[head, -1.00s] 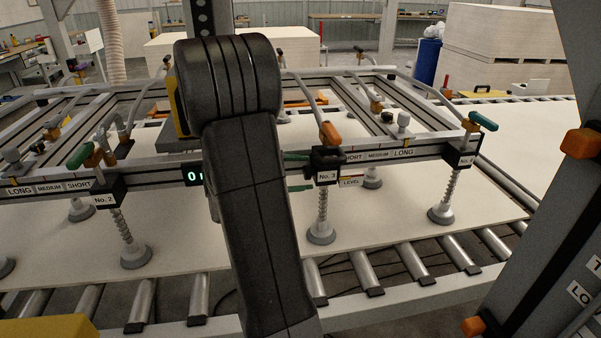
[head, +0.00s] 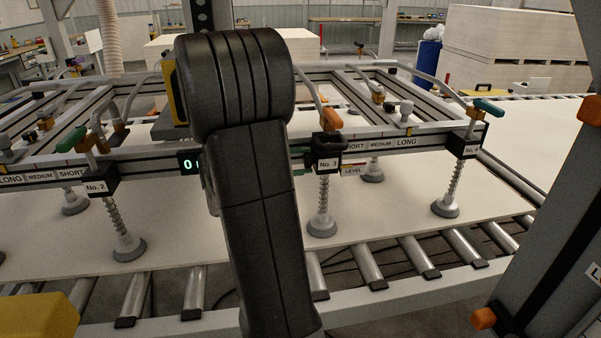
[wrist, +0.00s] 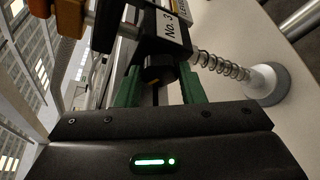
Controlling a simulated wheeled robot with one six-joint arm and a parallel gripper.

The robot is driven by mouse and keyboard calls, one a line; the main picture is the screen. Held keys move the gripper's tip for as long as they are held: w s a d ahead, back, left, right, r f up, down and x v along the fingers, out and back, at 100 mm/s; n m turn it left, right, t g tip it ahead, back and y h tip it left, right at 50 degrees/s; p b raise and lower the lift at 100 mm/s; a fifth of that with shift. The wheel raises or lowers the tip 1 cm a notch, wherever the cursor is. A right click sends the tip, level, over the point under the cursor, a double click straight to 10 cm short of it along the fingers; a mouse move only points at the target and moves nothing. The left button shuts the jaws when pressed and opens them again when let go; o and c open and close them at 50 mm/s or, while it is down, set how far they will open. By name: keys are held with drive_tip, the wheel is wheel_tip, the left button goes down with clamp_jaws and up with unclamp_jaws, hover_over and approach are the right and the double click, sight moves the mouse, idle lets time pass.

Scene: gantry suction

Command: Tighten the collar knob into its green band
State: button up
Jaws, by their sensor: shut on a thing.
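The black collar knob (wrist: 157,74) sits under the No. 3 block (wrist: 170,30) in the wrist view. My gripper (wrist: 160,80) has its two green fingers on either side of the knob and is shut on it. A small yellowish mark shows at the knob's near end. In the head view the No. 3 collar (head: 328,150) is on the front rail, just right of my dark arm. Only a bit of my green finger (head: 303,172) shows there; my arm hides the rest. I cannot make out the green band.
A sprung suction cup (head: 321,222) hangs below No. 3 over the pale board (head: 400,200). An orange-handled valve (head: 330,119) stands just above the collar. The No. 2 block (head: 100,188) and No. 4 block (head: 470,147) flank it. Rollers (head: 365,263) run along the front.

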drive_tip(key=m+b, duration=0.1)
drive_tip(key=b, duration=0.3)
drive_tip(key=m+t+b, duration=0.1)
drive_tip(key=b, duration=0.2)
drive_tip(key=shift+f+b, duration=0.3)
drive_tip(key=shift+b, duration=0.1)
drive_tip(key=shift+r+m+h, duration=0.2)
drive_tip(key=shift+m+h, duration=0.1)
drive_tip(key=shift+m, duration=0.1)
drive_tip(key=o, duration=1)
drive_tip(key=shift+a, duration=0.1)
drive_tip(key=v, duration=1.3)
drive_tip(key=shift+s+a, duration=0.25)
drive_tip(key=shift+s, duration=0.05)
